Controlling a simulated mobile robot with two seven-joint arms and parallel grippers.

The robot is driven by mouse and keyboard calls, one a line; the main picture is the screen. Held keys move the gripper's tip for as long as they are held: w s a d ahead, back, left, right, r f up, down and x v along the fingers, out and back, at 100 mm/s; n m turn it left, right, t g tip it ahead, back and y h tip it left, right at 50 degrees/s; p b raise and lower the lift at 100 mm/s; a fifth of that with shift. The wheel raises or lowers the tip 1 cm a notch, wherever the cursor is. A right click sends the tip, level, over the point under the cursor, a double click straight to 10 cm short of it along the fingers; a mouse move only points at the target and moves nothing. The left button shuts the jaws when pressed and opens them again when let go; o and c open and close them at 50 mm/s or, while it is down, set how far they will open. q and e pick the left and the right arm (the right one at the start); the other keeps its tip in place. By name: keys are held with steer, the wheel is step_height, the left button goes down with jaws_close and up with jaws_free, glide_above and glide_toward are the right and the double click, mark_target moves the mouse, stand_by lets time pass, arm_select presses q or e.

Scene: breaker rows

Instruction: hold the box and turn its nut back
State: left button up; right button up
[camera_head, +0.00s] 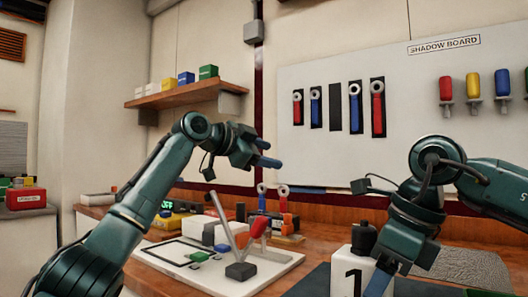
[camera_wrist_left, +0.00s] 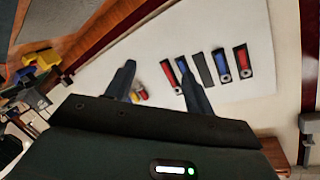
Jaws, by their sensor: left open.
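A white box (camera_head: 343,281) marked with a black "1" stands at the bottom of the head view, cut off by the lower edge. A black nut (camera_head: 364,238) sits on top of it. My right gripper (camera_head: 381,278) comes down at the box's right side, with a finger overlapping the box. Its other finger is hidden, so its grip is unclear. My left gripper (camera_head: 268,153) is open and empty, raised over the bench to the left of the box and well apart from it. Its two spread fingers also show in the left wrist view (camera_wrist_left: 156,82).
A white board (camera_head: 292,262) with a tilted grey lever and a red handle lies left of the box. Two wrenches (camera_head: 272,190) stand behind it. A shadow board (camera_head: 410,80) with tools covers the wall. A dark mat (camera_head: 310,283) lies beside the box.

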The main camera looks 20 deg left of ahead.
arm_select(q)
steer(key=shift+w+a+r+t, duration=0.3)
steer(key=shift+r+t, duration=0.05)
steer(key=shift+t, duration=0.05)
